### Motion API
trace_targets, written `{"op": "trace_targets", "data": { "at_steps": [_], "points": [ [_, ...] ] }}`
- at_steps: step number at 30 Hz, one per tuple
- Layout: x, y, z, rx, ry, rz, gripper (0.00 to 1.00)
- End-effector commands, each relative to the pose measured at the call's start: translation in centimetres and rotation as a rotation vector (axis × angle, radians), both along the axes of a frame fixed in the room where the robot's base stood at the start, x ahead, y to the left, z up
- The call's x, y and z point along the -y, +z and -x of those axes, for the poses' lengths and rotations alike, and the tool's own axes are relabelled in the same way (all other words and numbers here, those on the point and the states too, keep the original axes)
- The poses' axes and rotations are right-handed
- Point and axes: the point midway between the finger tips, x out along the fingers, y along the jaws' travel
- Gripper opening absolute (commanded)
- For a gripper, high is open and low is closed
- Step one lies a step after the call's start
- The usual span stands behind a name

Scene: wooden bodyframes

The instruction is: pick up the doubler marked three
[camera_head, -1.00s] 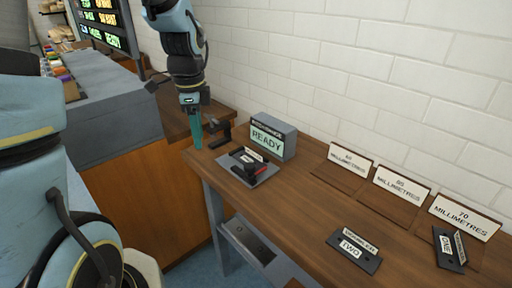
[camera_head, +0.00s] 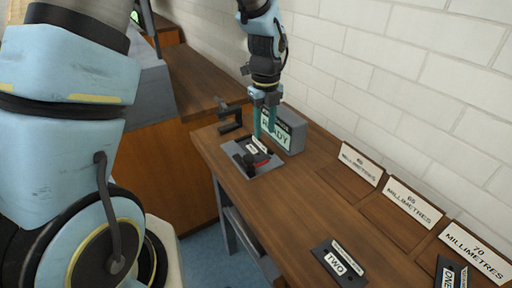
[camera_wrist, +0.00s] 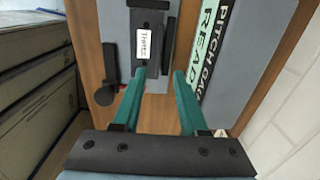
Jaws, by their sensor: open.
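The doubler marked three (camera_wrist: 147,48) shows in the wrist view as a dark plate with a white "THREE" label. In the head view it (camera_head: 249,157) lies on a grey gauge plate (camera_head: 268,168) in front of the box reading "READY". My gripper (camera_head: 264,133) is above the far side of that plate, its two teal fingers pointing down. In the wrist view my gripper (camera_wrist: 160,75) is open and empty, with the left fingertip close to the doubler's lower end. I cannot tell whether they touch.
The READY box (camera_head: 288,135) stands right behind my fingers. A black clamp-like bracket (camera_head: 233,116) is to their left. The doubler marked two (camera_head: 339,262) and the doubler marked one (camera_head: 450,273) lie farther right. Wooden stands with 65 (camera_head: 411,201) and 70 (camera_head: 474,252) millimetre signs line the wall.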

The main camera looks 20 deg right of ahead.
Motion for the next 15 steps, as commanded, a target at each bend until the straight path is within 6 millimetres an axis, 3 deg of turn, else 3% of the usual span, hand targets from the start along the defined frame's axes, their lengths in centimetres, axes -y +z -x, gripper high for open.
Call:
{"op": "trace_targets", "data": {
  "at_steps": [9,15],
  "points": [
    [-0.3,-4.1,0.1,-0.002,0.0,-0.004,0.42],
    [-0.3,-4.8,0.1,0.0,0.0,-0.001,0.42]
  ]
}}
